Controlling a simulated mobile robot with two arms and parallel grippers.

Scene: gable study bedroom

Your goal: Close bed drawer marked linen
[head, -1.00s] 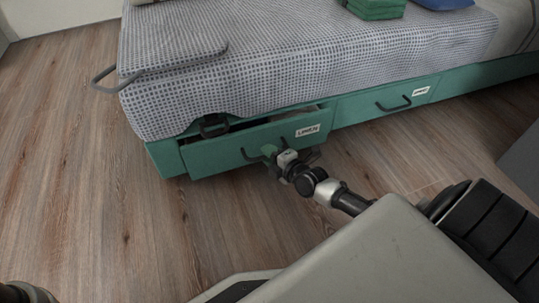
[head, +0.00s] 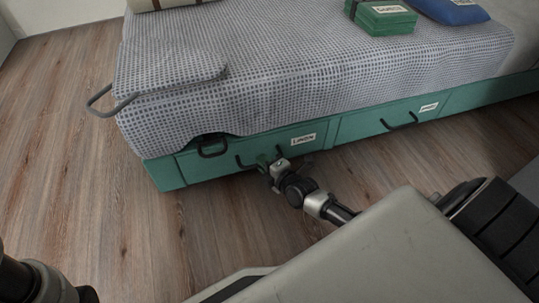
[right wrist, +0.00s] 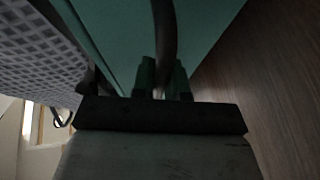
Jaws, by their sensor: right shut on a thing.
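The green bed drawer marked LINEN (head: 222,158) is under the near side of the bed. Its front looks about flush with the drawer beside it; I cannot tell whether a thin gap remains. My right gripper (head: 268,163) is shut on the dark drawer handle (head: 243,163). In the right wrist view the handle (right wrist: 166,40) passes between the green fingers of my right gripper (right wrist: 163,80), with the green drawer front behind. My left gripper is not in view.
A second labelled drawer (head: 378,120) to the right is shut. The patterned bedspread (head: 270,75) hangs above, with a green box (head: 385,20) and a blue item (head: 452,10) on the bed. A grey rail (head: 98,105) juts out left. Wooden floor (head: 80,170) is clear at left.

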